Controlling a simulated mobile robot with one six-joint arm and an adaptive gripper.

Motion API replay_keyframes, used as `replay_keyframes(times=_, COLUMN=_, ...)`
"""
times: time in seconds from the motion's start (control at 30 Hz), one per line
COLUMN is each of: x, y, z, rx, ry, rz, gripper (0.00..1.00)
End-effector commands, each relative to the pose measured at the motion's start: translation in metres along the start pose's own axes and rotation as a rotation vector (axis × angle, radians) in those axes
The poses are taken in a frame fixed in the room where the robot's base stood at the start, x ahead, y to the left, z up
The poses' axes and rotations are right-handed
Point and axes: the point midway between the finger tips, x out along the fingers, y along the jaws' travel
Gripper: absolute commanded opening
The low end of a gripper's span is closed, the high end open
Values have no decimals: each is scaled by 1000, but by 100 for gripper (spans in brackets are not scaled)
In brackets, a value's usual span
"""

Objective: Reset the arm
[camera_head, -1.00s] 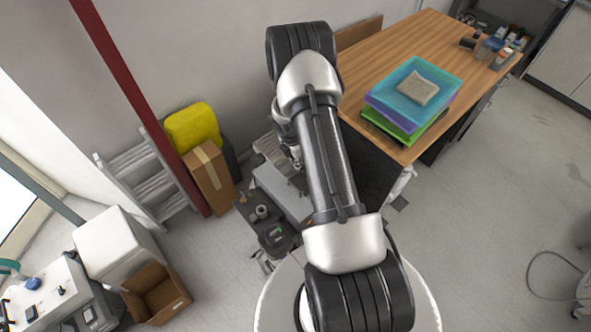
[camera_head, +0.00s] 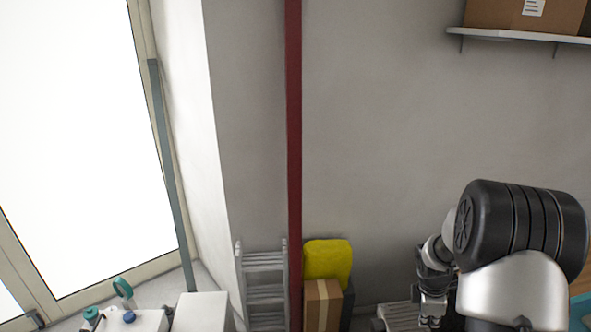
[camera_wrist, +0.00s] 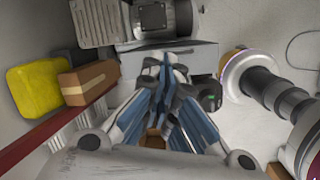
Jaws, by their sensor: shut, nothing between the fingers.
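In the head view my arm is folded at the lower right, with my gripper (camera_head: 432,318) hanging down beside the big black joint, partly cut off by the bottom edge. In the wrist view my gripper (camera_wrist: 166,62) points away from the camera. Its blue-grey fingers come together at the tips, shut and empty. The fingertips appear in front of a grey box-shaped unit (camera_wrist: 195,55); I see no contact.
A yellow bundle (camera_head: 327,259) sits above a cardboard box (camera_head: 322,305), beside a ladder (camera_head: 265,290). A red post (camera_head: 294,120) rises by the wall. A shelf (camera_head: 500,35) holds a box at upper right. A motor-like machine (camera_wrist: 160,18) stands beyond my gripper.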

Motion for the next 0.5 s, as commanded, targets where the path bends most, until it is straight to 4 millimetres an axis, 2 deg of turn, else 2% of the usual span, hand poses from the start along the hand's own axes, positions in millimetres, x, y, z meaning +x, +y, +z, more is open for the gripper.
replay_keyframes(times=0.1, x=-42, y=-7, z=-16, rx=136, ry=11, rz=38, gripper=0)
replay_keyframes(times=0.27, x=-93, y=-28, z=-34, rx=320, ry=41, rz=74, gripper=0)
replay_keyframes(times=0.5, x=-153, y=-79, z=-62, rx=591, ry=116, rz=111, gripper=0)
